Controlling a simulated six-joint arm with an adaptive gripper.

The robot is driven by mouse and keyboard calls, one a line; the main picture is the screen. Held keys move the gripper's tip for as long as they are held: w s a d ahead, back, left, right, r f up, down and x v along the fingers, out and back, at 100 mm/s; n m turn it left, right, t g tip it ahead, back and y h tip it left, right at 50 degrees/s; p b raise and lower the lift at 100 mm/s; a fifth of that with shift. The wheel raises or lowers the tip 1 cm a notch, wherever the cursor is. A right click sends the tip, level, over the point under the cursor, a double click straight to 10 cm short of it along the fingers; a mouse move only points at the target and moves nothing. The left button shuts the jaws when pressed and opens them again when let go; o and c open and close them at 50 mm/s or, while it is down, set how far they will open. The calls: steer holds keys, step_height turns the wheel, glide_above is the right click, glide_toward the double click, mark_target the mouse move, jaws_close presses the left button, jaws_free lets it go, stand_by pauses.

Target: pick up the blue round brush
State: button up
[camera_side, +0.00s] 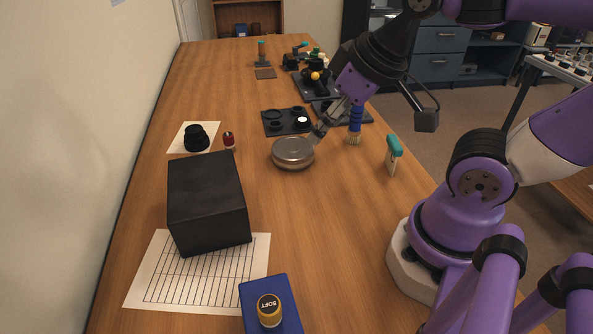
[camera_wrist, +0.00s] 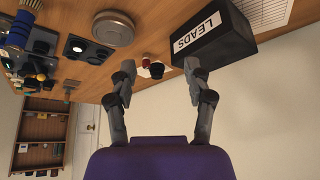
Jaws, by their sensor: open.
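The blue round brush (camera_side: 355,119) stands upright, bristles down, on the table near its right edge in the side view. In the wrist view the blue round brush (camera_wrist: 21,30) is at the far upper left, partly cut off by the frame. My gripper (camera_side: 319,130) is above the table, to the left of the brush and apart from it, near the round metal tin. In the wrist view my gripper (camera_wrist: 159,72) has its two fingers spread with nothing between them.
The round metal tin (camera_side: 293,152) lies below my gripper. A black tray (camera_side: 272,129) with round parts sits behind it. A green-topped brush (camera_side: 393,154) stands to the right. A black box (camera_side: 207,203) labelled LEADS, a blue block (camera_side: 250,296) and clear wood lie in front.

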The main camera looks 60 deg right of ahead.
steer(key=shift+o, duration=0.4)
steer(key=g, duration=0.6)
glide_toward(357, 113)
steer(key=shift+w+d+f+n, duration=0.15)
steer(key=shift+d+n, duration=0.25)
steer(key=shift+d, duration=0.05)
step_height(357, 113, down, 5)
steer(key=shift+d+r, duration=0.1)
steer(key=shift+d, duration=0.05)
steer(key=shift+f, duration=2.8)
jaws_close()
